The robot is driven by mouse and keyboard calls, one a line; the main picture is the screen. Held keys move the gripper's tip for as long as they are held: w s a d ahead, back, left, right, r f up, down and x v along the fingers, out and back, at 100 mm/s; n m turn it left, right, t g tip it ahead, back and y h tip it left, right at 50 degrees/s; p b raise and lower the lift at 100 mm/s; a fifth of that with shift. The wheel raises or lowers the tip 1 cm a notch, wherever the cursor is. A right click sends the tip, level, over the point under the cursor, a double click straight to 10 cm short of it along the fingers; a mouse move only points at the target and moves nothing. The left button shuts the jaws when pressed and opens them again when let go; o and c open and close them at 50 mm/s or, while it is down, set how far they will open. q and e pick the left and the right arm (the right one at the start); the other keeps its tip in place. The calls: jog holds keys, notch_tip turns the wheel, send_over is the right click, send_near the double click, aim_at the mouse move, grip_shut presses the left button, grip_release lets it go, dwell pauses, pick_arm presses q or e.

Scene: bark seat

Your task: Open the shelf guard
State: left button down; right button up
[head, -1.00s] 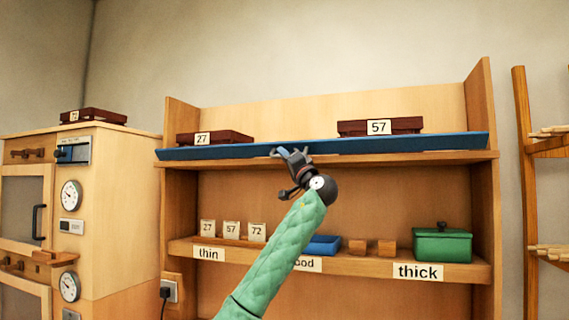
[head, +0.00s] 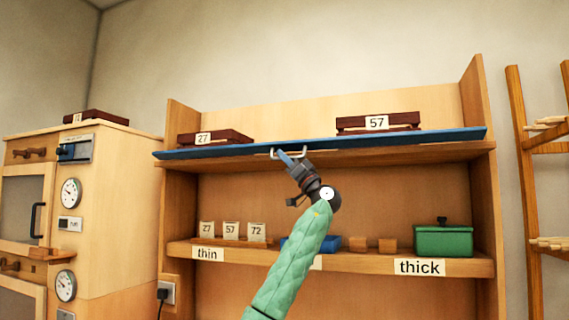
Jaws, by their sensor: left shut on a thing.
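The shelf guard (head: 400,138) is a long blue panel along the front of the top shelf. It is tilted outward and shows as a thin, nearly flat strip. A light metal handle (head: 305,153) is on its front near the middle. My left gripper (head: 290,157) is at this handle and shut on it, with the green-sleeved arm rising from below. My right gripper is not in view.
Dark red boxes marked 27 (head: 215,138) and 57 (head: 377,122) sit on the top shelf behind the guard. The lower shelf (head: 345,265) holds small number cards, wooden blocks and a green box (head: 443,241). A wooden cabinet (head: 110,200) stands left, a rack (head: 535,150) right.

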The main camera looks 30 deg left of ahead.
pick_arm(q)
jog(key=n+g, duration=0.3)
jog(key=n+g+b, duration=0.1)
jog(key=shift+w+f+n+g, duration=0.25)
jog(key=shift+f+n+g, duration=0.05)
jog(key=shift+f, duration=0.1)
jog(key=shift+w+a+f+n+g+h, duration=0.15)
jog(key=shift+n+g+h, duration=0.3)
jog(key=shift+n+g, duration=0.65)
jog(key=shift+w+d+f+n+g+h, duration=0.15)
jog(key=shift+n+g+h, duration=0.3)
jog(key=shift+n+g, duration=0.6)
jog(key=shift+a+n, duration=0.15)
jog(key=shift+n, duration=0.3)
jog(key=c, duration=1.5)
grip_release()
jog(key=shift+o, duration=0.2)
jog(key=shift+f, duration=0.1)
jog(key=b+v, duration=0.1)
jog(key=v, duration=0.6)
jog(key=shift+d+f, duration=0.25)
jog(key=shift+w, duration=0.1)
jog(key=shift+c, duration=0.2)
